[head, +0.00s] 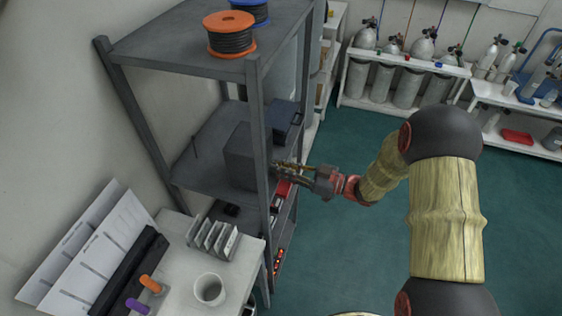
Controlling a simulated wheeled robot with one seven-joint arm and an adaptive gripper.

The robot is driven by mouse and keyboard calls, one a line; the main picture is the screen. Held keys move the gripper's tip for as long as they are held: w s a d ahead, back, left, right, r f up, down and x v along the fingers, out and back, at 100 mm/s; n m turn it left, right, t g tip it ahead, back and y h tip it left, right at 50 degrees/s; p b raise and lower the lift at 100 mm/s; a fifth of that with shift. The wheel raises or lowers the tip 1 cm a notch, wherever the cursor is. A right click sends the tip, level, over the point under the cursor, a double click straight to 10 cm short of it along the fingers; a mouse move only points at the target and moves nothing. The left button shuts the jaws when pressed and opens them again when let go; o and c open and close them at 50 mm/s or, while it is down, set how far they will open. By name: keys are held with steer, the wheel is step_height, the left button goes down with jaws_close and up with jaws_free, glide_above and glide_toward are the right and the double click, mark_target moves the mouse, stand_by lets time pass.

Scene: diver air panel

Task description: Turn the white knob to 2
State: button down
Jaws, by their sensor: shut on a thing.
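My gripper (285,168) reaches in from the right to the dark grey shelf rack. Its fingers point left at the right-hand face of a dark grey box (240,155) on the middle shelf. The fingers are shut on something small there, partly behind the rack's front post. I cannot make out the white knob, its marks or the number 2; that face of the box is turned away from this view.
The rack's front post (259,130) stands close to my fingers. A red item (282,190) lies just below them. A white table (185,268) with a cup (208,289) stands in front. The green floor (340,240) is open to the right.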

steer(key=m+p, duration=0.2)
steer(key=p, duration=0.1)
steer(key=m+p, duration=0.4)
steer(key=p, duration=0.1)
steer(key=shift+r+p, duration=0.25)
steer(key=shift+p, duration=0.05)
steer(key=m+p, duration=0.4)
steer(key=m, duration=0.1)
steer(key=shift+f+p, duration=0.15)
steer(key=shift+p, duration=0.25)
steer(key=shift+m, duration=0.3)
steer(key=c, duration=1.8)
jaws_free()
steer(key=shift+o, duration=0.6)
steer(key=shift+f, duration=0.1)
steer(key=shift+d, duration=0.1)
steer(key=v, duration=0.7)
steer(key=shift+d, duration=0.4)
